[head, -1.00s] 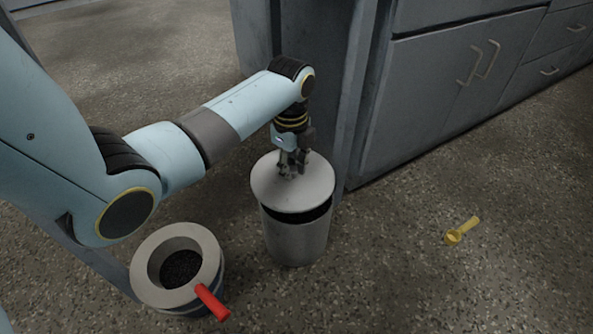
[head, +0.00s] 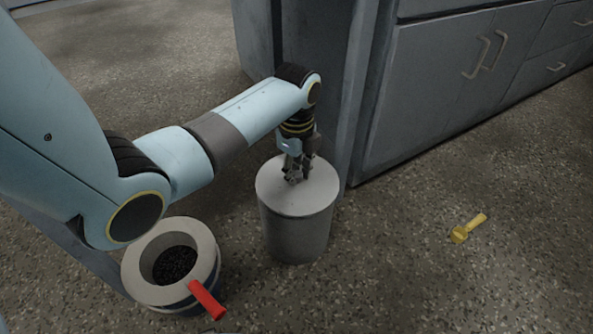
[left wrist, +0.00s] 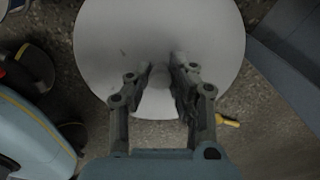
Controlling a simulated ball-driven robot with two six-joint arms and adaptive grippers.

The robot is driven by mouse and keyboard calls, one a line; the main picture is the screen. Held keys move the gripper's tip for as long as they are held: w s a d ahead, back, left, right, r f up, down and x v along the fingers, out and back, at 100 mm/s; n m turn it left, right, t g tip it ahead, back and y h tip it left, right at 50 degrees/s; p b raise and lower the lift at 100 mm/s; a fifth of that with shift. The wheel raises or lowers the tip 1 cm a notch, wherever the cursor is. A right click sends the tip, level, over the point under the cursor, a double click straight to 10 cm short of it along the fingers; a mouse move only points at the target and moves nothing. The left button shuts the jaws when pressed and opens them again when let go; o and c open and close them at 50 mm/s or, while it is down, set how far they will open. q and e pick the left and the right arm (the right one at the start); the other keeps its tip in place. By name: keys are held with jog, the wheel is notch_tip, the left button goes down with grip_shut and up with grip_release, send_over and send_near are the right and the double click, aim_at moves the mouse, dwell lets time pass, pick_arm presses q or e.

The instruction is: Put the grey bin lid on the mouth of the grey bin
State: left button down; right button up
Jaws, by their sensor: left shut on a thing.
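The grey bin (head: 297,235) stands upright on the speckled floor in the middle of the head view. The round grey bin lid (head: 315,196) lies over its mouth, looks level, and shows no dark gap below its front edge. My left gripper (head: 295,178) points down at the middle of the lid and is shut on the lid's knob, which the fingers mostly hide. In the left wrist view the lid (left wrist: 110,40) fills the upper middle, with the fingers (left wrist: 160,72) over its centre; the bin is hidden beneath it. My right gripper is not in view.
A round container (head: 205,245) with dark grains and a red handle (head: 207,300) stands left of the bin. A yellow scoop (head: 468,228) lies on the floor at right. Grey cabinets (head: 440,90) stand behind.

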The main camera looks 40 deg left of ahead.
pick_arm(q)
jog(key=shift+f, duration=0.4)
jog(key=c, duration=1.2)
grip_release()
